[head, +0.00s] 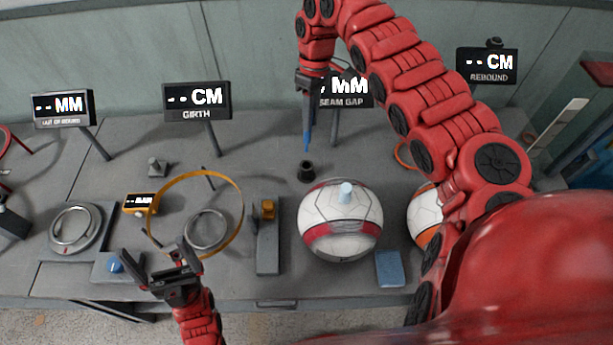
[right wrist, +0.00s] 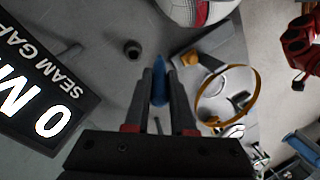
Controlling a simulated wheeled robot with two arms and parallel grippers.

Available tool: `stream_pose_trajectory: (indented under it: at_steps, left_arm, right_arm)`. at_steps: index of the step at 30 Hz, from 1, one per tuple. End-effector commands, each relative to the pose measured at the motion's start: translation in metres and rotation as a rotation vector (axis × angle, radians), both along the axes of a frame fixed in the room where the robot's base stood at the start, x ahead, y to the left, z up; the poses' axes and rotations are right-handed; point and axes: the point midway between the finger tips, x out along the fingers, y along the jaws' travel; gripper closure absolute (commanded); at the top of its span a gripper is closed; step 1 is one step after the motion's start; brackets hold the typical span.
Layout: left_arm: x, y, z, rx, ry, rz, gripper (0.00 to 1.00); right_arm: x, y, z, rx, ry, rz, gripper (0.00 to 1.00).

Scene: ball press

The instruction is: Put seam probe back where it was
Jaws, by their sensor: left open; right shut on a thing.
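The seam probe (head: 307,134) is a slim blue rod, held upright with its tip down. My right gripper (head: 309,92) is shut on it, and the probe also shows between the fingers in the right wrist view (right wrist: 159,78). A small black round holder (head: 306,172) stands on the table below the probe's tip, apart from it. It also shows in the right wrist view (right wrist: 132,49), off to the left of the probe. My left gripper (head: 158,260) is open and empty at the table's front left.
The seam gap display (head: 346,91) stands close behind the probe. A white and red ball (head: 341,238) with a pale cap sits in front of the holder. An orange hoop (head: 239,218) and a clamp stand (head: 268,242) are to the left. A blue block (head: 390,269) lies right.

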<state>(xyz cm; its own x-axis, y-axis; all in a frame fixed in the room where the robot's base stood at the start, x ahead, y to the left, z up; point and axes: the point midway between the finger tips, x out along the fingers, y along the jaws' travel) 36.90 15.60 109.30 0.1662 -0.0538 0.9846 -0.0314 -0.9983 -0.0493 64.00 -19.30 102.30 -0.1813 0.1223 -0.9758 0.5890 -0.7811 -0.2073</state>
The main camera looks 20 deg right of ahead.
Motion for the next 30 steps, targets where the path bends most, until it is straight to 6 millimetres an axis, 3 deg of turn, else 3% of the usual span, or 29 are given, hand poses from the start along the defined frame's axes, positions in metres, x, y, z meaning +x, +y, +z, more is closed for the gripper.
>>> stream_pose_trajectory:
  at_steps: [3, 11, 14, 18, 27, 30]
  left_arm:
    - [0.000, 0.000, -0.005, 0.000, 0.000, 0.000, 0.00]
    - [0.000, 0.000, -0.009, 0.000, 0.000, 0.000, 0.00]
    - [0.000, 0.000, -0.027, 0.000, 0.000, 0.000, 0.00]
    - [0.000, 0.000, -0.033, 0.000, 0.000, 0.000, 0.00]
    - [0.000, 0.000, -0.027, 0.000, 0.000, 0.000, 0.00]
    - [0.000, 0.000, -0.025, 0.000, 0.000, 0.000, 0.00]
  right_arm:
    - [0.018, -0.004, 0.023, -0.051, -0.100, 0.160, 1.00]
    - [0.034, -0.005, 0.054, -0.090, -0.206, 0.319, 1.00]
    - [0.032, -0.005, 0.021, -0.087, -0.199, 0.324, 1.00]
    - [0.032, -0.007, -0.011, -0.089, -0.197, 0.322, 1.00]
    - [0.032, -0.005, -0.074, -0.090, -0.196, 0.323, 1.00]
    - [0.032, -0.006, -0.085, -0.091, -0.196, 0.322, 1.00]
